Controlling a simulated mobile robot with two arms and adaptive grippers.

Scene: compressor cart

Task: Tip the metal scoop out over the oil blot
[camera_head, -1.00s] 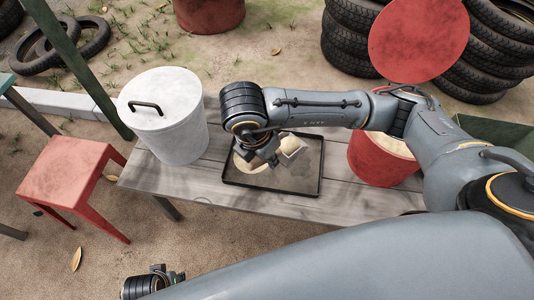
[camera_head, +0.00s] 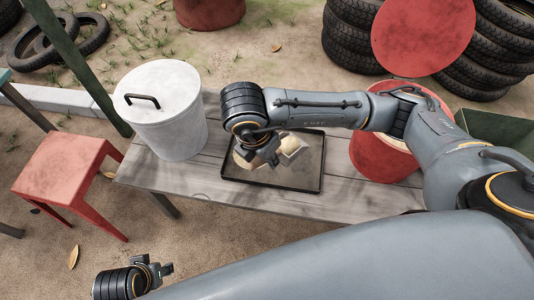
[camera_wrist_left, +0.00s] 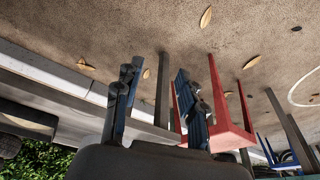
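My right gripper (camera_head: 264,155) hangs over the left part of a dark shallow tray (camera_head: 318,178) on the bench. It seems shut on the metal scoop (camera_head: 291,146), whose pale, boxy end shows just right of the fingers; its handle is hidden. Pale granular material (camera_head: 244,160) lies in the tray left of the gripper. I cannot make out the oil blot's outline; the tray's floor is dark grey. My left gripper (camera_head: 166,268) is low at the front left, off the bench; in the left wrist view its fingers (camera_wrist_left: 158,100) stand apart and empty.
A white lidded bin (camera_head: 172,125) stands at the bench's left end (camera_head: 160,180). A red bucket (camera_head: 378,160) stands right of the tray, partly behind my right arm. A red stool (camera_head: 62,165) is at the left. Tyres (camera_head: 345,50) are stacked behind.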

